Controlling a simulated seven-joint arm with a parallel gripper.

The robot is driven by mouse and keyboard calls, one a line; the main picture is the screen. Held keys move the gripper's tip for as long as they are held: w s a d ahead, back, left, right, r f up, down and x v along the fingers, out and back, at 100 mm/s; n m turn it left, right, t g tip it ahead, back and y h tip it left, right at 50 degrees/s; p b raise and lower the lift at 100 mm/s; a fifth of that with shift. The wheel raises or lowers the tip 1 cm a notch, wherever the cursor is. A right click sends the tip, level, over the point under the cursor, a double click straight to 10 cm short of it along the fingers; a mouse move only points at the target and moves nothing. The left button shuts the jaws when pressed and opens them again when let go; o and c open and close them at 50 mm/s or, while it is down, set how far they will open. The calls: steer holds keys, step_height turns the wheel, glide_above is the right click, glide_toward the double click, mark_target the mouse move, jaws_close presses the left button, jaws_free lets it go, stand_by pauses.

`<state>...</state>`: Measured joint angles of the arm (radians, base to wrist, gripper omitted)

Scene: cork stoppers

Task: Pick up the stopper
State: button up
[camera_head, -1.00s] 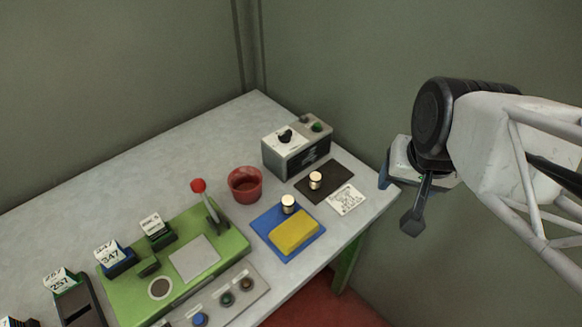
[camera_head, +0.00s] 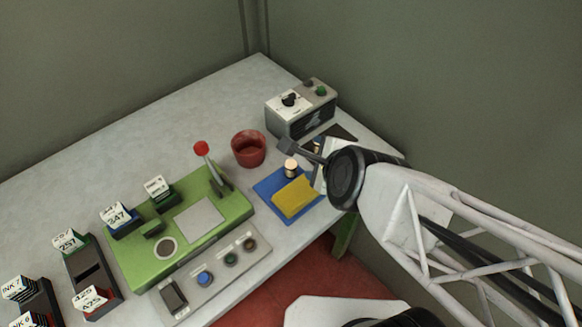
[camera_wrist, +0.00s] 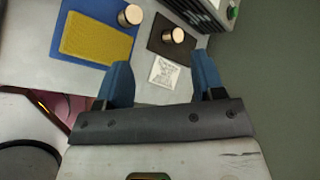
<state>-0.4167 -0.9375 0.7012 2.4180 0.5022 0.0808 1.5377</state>
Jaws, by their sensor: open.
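Two pale cork stoppers with dark sides stand upright. One stopper (camera_head: 291,168) stands on the blue mat (camera_head: 272,206) behind the yellow sponge; it also shows in the wrist view (camera_wrist: 130,15). The other stopper (camera_wrist: 173,36) stands on the dark mat (camera_wrist: 155,40); in the head view it is mostly hidden behind my arm's end. My gripper (camera_wrist: 162,64) is open and empty. Its two blue fingers point toward the dark mat, with a printed white card (camera_wrist: 165,72) showing between them.
A yellow sponge (camera_head: 294,198) lies on the blue mat. A red cup (camera_head: 248,150) and a grey box with knobs (camera_head: 300,112) stand nearby. A green board with a red-knobbed lever (camera_head: 201,149) lies to the left. The table's back left is clear.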

mark_target(291, 163)
steer(key=a+f+m+t, duration=0.1)
steer(key=f+m, duration=0.1)
steer(key=m, duration=0.1)
steer(key=a+f+m+t, duration=0.1)
steer(key=f+m, duration=0.1)
steer(key=m, duration=0.2)
steer(key=a+f+m+t, duration=0.1)
steer(key=f+m, duration=0.2)
steer(key=m, duration=0.1)
steer(key=shift+s+a, duration=0.3)
steer(key=shift+s, duration=0.05)
steer(key=shift+s+f+m+t, duration=0.1)
steer(key=shift+f+m+t, duration=0.2)
steer(key=shift+m, duration=0.45)
steer(key=shift+f+m+t, duration=0.2)
steer(key=shift+f+m, duration=0.2)
steer(key=shift+m, duration=0.35)
steer(key=shift+x, duration=1.3)
steer(key=shift+f, duration=0.1)
steer(key=shift+x, duration=2.6)
steer(key=shift+d, duration=0.1)
steer(key=c, duration=1)
